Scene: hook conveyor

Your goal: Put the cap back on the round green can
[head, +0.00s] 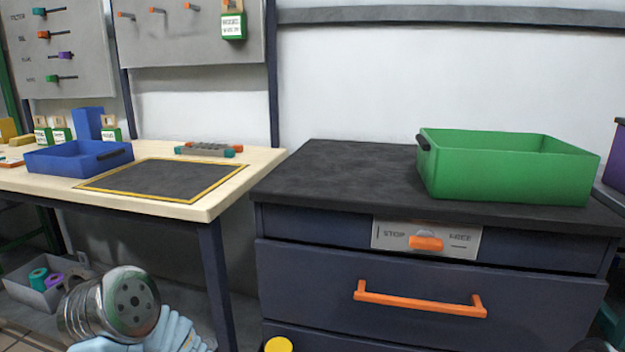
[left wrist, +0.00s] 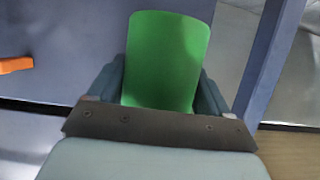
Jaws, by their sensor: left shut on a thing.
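In the left wrist view, my left gripper (left wrist: 160,103) is shut on the green can (left wrist: 166,58), a smooth, rounded green body between its two fingers. The can is held in front of the dark blue drawer unit, and its lower part is hidden behind the gripper. In the head view, a yellow round top (head: 278,345) shows at the bottom edge, mostly cut off. I cannot tell whether it is the cap or whether it sits on the held can. My right gripper is in neither view.
A green bin (head: 510,185) stands on the black worktop (head: 335,185). The drawer has an orange handle (head: 420,299). The wooden table (head: 228,188) holds a blue tray (head: 65,160) and a dark mat (head: 160,178).

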